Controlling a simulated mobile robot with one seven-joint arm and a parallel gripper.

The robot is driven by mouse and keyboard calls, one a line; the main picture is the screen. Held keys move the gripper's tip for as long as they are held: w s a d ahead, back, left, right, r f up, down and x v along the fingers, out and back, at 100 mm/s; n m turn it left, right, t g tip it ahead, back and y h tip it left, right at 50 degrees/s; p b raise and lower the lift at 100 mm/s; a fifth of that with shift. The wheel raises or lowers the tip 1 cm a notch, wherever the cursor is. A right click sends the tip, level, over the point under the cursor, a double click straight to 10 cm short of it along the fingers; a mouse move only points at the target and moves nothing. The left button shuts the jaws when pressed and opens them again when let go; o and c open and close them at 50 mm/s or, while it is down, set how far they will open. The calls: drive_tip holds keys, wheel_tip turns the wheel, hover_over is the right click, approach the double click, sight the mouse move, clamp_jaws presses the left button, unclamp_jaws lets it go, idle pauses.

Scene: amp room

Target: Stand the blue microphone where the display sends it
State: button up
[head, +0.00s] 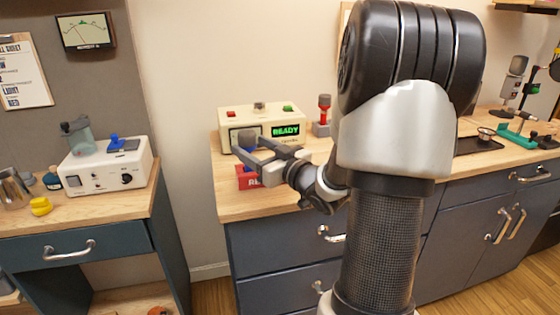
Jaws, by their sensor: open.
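A red block (248,184) with white lettering, partly hidden by the gripper, sits below the fingers.
A white device (106,166) with a blue piece on top stands on the left desk, near a yellow object (41,206) and a metal jug (13,188). My arm hides much of the middle counter. A dark tray (478,145) lies at the right.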

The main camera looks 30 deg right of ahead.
drive_tip(key=s+d+p, duration=0.1)
drive_tip(key=s+d, duration=0.1)
drive_tip(key=s, duration=1.2)
drive_tip(key=shift+s+d+p, duration=0.2)
drive_tip(key=shift+d+p, duration=0.1)
drive_tip(key=shift+w, duration=0.1)
